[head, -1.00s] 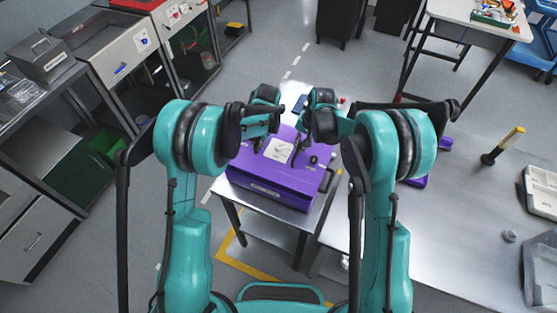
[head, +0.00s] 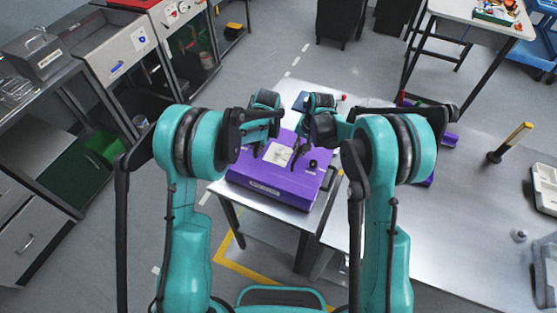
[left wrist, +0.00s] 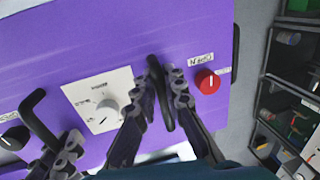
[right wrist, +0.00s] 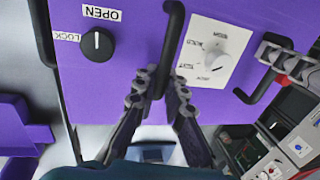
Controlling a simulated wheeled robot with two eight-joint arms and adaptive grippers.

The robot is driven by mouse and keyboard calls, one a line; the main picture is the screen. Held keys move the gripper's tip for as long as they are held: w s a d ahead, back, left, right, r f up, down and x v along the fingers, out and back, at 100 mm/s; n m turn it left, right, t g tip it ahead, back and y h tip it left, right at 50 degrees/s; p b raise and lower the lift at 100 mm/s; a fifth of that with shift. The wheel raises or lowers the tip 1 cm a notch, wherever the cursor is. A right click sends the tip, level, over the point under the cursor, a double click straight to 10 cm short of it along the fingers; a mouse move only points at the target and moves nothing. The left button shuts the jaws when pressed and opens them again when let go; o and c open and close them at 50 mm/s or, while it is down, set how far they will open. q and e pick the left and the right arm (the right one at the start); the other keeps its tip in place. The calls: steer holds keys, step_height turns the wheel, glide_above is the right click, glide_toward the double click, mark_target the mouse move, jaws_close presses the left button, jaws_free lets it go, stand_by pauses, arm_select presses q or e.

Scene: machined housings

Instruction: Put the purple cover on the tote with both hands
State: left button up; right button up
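The purple cover (head: 255,170) is over the small metal table, with a white dial panel and two black handles on top. It also shows in the left wrist view (left wrist: 215,25) and the right wrist view (right wrist: 125,65). My left gripper (left wrist: 165,82) is shut on one black handle (left wrist: 160,70), near a red knob. My right gripper (right wrist: 160,82) is shut on the other handle (right wrist: 173,30), near a black OPEN/LOCK knob. I cannot pick out the tote; whether it is under the cover, or any gap there, cannot be told.
The small metal table (head: 218,188) stands left of a larger grey table (head: 465,235). The larger table bears purple parts (head: 450,139), a yellow-topped post (head: 510,143) and pale trays (head: 545,188). Cabinets (head: 45,165) line the left; the floor between is clear.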

arm_select(q)
steer(key=o, duration=0.3)
arm_select(e)
steer(key=o, duration=0.3)
steer(key=shift+r, duration=0.2)
arm_select(q)
steer(key=r, duration=0.4)
steer(key=d+r, duration=0.1)
steer(key=r, duration=0.3)
steer(key=s+d+r, duration=0.1)
steer(key=r, duration=0.2)
steer(key=shift+d+r, duration=0.1)
steer(key=shift+r, duration=0.3)
arm_select(e)
steer(key=r, duration=0.3)
steer(key=d+r, duration=0.1)
steer(key=r, duration=0.3)
steer(key=s+d+r, duration=0.1)
steer(key=r, duration=0.3)
steer(key=shift+d+r, duration=0.1)
steer(key=shift+r, duration=0.15)
arm_select(q)
steer(key=shift+w, duration=0.1)
